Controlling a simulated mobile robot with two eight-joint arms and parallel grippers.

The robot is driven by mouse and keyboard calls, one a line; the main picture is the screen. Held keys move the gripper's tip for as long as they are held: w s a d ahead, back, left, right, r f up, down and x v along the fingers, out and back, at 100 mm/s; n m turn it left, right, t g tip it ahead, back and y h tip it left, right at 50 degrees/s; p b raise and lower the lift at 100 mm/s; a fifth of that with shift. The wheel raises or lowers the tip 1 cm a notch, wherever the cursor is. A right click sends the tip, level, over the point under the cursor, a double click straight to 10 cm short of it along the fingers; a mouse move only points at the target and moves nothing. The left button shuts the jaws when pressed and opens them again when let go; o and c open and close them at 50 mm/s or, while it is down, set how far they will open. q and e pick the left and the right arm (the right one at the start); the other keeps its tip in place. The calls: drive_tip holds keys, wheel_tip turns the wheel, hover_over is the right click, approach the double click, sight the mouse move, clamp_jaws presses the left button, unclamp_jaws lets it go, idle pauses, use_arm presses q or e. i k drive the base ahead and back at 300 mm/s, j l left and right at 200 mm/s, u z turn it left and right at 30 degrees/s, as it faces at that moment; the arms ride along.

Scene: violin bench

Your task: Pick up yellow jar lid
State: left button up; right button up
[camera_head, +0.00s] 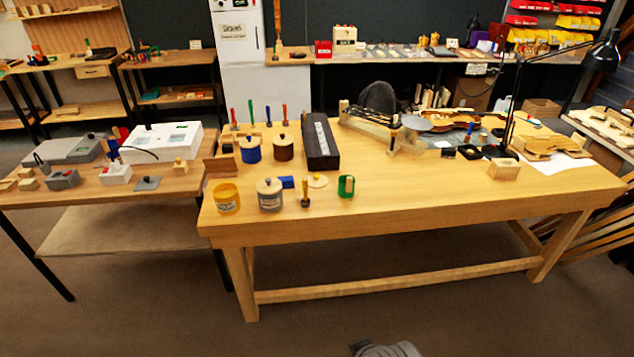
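An open yellow jar (227,199) stands at the front left of the large wooden bench (420,218). A flat, pale round lid with a small knob (318,181) lies on the bench to its right, behind a small brush (305,194) and beside a small blue block (287,182). It looks like the yellow jar's lid. Neither of my grippers is in view.
A green cup-like item (346,186) stands right of the loose lid. A long dark case (321,143) lies behind it. A violin and tools crowd the bench's right rear. The bench's front middle is clear. A lower side table (110,193) stands left.

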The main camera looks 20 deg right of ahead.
sight(315, 180)
drive_tip(key=i+l, duration=0.15)
drive_tip(key=i, duration=0.35)
drive_tip(key=i+l, duration=0.15)
drive_tip(key=i, duration=0.3)
drive_tip(key=i+l, duration=0.2)
drive_tip(key=i, duration=0.3)
drive_tip(key=i+l, duration=0.15)
drive_tip(key=i, duration=0.35)
